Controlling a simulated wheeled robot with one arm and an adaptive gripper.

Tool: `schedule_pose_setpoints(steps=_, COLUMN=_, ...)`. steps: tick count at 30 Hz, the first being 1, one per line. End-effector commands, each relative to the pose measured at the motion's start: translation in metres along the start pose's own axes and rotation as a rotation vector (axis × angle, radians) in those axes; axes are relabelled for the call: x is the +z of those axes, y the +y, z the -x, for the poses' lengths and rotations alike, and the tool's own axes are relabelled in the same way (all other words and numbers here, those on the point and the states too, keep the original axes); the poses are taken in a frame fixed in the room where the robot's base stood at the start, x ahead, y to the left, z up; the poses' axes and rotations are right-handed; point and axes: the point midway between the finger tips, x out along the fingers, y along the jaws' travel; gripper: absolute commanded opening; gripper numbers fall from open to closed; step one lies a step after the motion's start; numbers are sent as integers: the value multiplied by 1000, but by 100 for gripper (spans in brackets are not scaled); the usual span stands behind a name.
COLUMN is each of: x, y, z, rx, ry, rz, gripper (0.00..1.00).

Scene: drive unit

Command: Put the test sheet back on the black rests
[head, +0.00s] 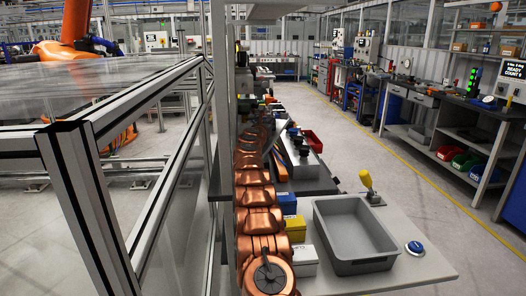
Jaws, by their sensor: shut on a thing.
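My copper-coloured arm runs from the bottom of the head view up along the left side of the bench. I cannot make out my gripper at its far end; the arm's own links hide that area or it is too small to tell. I cannot pick out the test sheet. Small black pieces (304,151) stand on a pale grey block beyond the grey tray; they may be the black rests, but I cannot tell for sure.
An empty grey tray (357,268) stands on the near bench. Beside it are a yellow box (295,229), a blue box (287,204), a yellow-handled clamp (367,182) and a blue button (415,247). An aluminium-framed enclosure (90,180) borders the left.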

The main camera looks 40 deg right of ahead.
Motion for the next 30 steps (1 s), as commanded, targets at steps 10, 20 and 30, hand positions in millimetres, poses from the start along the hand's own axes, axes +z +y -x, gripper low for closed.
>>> schedule_pose_setpoints(steps=10, x=-38, y=19, z=8, rx=0, ry=-1, rz=0, gripper=0)
schedule_pose_setpoints(steps=20, x=-78, y=19, z=8, rx=0, ry=-1, rz=0, gripper=0)
schedule_pose_setpoints(steps=30, x=-108, y=18, z=8, rx=-1, ry=-1, rz=-1, gripper=0)
